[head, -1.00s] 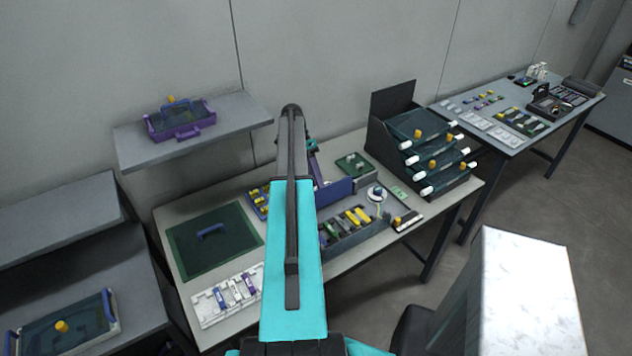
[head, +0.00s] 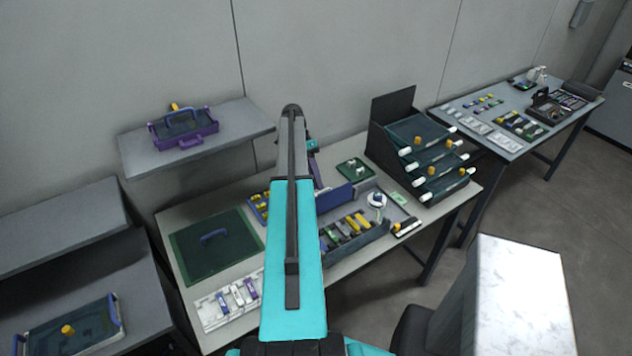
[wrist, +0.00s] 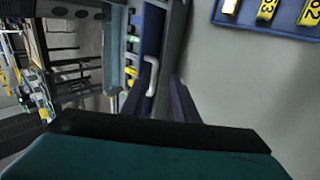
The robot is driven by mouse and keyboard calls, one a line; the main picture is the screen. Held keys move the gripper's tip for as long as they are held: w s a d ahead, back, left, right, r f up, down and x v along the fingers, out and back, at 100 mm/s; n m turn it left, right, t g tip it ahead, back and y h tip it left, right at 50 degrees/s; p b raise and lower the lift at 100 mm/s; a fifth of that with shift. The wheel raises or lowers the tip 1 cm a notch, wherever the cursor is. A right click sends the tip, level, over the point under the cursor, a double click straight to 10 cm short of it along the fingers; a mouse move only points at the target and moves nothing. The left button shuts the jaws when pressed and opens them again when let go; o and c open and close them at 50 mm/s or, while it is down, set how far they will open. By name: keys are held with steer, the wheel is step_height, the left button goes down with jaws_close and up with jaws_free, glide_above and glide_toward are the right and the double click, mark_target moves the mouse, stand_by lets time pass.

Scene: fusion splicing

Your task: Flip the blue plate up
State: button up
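The blue plate (head: 336,194) stands on the bench in the head view, just right of my arm, which hides its left part. In the wrist view the blue plate (wrist: 153,38) shows as a narrow upright strip with a small white handle (wrist: 151,76) on it. My gripper (wrist: 164,74) has its two dark purple fingers apart, with the white handle beside the left finger. I cannot tell whether they touch. In the head view my gripper is mostly hidden behind my arm, with a purple finger showing near the plate.
A dark box with yellow and green pieces (head: 342,243) stands right in front of the plate. A green mat with a blue handle (head: 190,262) lies at the bench's left. A dark rack with several drawers (head: 385,147) stands at the right. A shelf (head: 145,158) holds a purple tray.

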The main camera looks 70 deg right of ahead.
mark_target(316, 195)
steer(key=shift+s+a+r, duration=0.2)
steer(key=shift+s+a, duration=0.15)
steer(key=shift+a, duration=0.4)
steer(key=shift+s+a+r, duration=0.25)
steer(key=shift+s+a, duration=0.1)
steer(key=shift+a, duration=0.4)
steer(key=shift+s+a+r, duration=0.2)
steer(key=shift+s+a, duration=0.15)
steer(key=shift+a, duration=0.4)
steer(key=s+a+r, duration=0.1)
steer(key=s+a, duration=0.3)
steer(key=a, duration=0.6)
steer(key=shift+s+a, duration=0.2)
steer(key=shift+a, duration=0.05)
steer(key=shift+r, duration=0.1)
